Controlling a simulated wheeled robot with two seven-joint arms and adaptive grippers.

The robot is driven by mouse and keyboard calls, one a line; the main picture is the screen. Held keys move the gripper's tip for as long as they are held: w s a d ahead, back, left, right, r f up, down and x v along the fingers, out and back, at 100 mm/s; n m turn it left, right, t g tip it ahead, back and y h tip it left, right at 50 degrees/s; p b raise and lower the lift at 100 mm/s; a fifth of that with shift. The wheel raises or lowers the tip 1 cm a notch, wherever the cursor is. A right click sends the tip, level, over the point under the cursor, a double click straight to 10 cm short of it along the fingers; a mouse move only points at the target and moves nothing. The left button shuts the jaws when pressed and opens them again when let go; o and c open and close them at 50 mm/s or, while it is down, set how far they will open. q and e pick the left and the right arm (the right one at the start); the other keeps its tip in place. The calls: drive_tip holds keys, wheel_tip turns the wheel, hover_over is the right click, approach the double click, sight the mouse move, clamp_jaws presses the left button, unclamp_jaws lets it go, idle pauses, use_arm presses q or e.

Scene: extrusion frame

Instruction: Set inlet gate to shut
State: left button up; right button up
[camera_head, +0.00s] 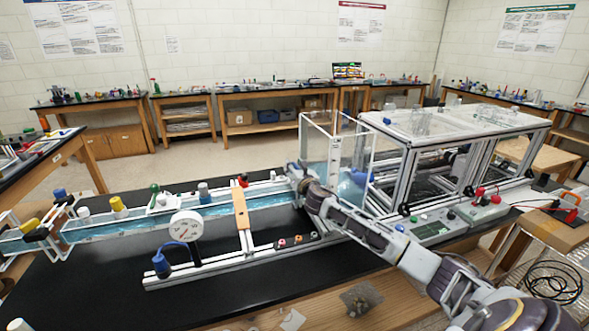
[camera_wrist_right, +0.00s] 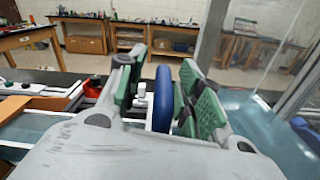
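My right gripper (camera_head: 297,172) is at the near left side of the clear inlet tank (camera_head: 322,150), where the channel (camera_head: 222,206) meets it. In the right wrist view, its two green-padded fingers (camera_wrist_right: 160,92) stand apart. A blue upright handle (camera_wrist_right: 163,98) stands between them, closer to the right finger, with a gap to the left finger. It looks like the inlet gate's handle; my gripper hides it in the head view. I cannot make out the gate plate or its position. My left gripper is not in view.
A red knob (camera_wrist_right: 94,87) and a wooden bar (camera_head: 241,208) lie left of the gripper. A round gauge (camera_head: 185,226) stands in front of the channel. A framed enclosure (camera_head: 455,122) is to the right. Grey control boxes (camera_head: 437,226) sit on the black bench.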

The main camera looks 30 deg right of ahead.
drive_tip(key=shift+s, duration=0.15)
drive_tip(key=shift+v, duration=0.8)
drive_tip(key=v, duration=1)
drive_tip(key=shift+s+a+f, duration=0.1)
drive_tip(key=shift+a, duration=0.05)
idle(0.7)
